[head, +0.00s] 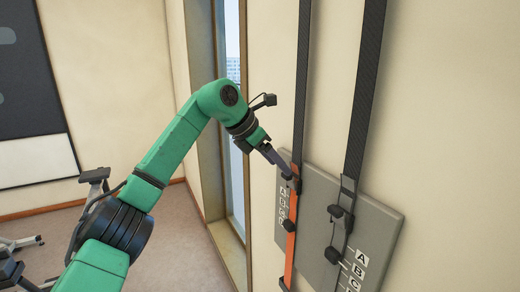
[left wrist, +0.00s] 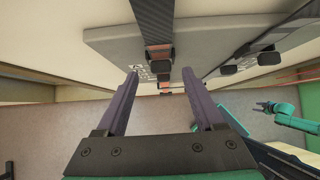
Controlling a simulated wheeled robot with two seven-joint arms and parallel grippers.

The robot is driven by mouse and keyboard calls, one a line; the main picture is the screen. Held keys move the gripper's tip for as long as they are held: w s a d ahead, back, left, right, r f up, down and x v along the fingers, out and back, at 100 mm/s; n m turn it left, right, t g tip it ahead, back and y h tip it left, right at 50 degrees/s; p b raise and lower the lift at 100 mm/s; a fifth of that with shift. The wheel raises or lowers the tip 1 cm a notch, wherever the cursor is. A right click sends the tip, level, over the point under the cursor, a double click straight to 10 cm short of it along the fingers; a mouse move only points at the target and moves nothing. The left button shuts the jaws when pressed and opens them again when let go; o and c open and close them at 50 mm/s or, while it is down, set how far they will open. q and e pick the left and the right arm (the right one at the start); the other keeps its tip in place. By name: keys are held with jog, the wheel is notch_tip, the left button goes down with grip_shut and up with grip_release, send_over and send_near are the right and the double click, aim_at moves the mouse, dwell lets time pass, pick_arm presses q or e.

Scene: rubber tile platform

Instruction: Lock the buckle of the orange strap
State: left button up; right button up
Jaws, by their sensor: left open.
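The orange strap (head: 290,255) hangs down the left side of a grey board on the wall. Its dark buckle (head: 291,184) sits near the board's top edge, below a black webbing strap (head: 302,80). My left gripper (head: 284,171) is right at this buckle. In the left wrist view the gripper (left wrist: 159,74) is open, with one finger on each side of the buckle (left wrist: 160,53). I cannot tell whether the fingers touch it or whether the buckle is locked. My right gripper (left wrist: 264,106) shows small at the right of the left wrist view; its jaws are unclear.
The grey board (head: 385,222) carries letter labels. A second black strap (head: 364,90) with its own dark buckle (head: 340,215) hangs to the right, close by. A narrow window (head: 233,130) is left of the board. Exercise equipment (head: 95,180) stands at the far left.

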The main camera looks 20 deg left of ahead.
pick_arm(q)
jog(key=b+v, duration=0.1)
jog(key=v, duration=0.9)
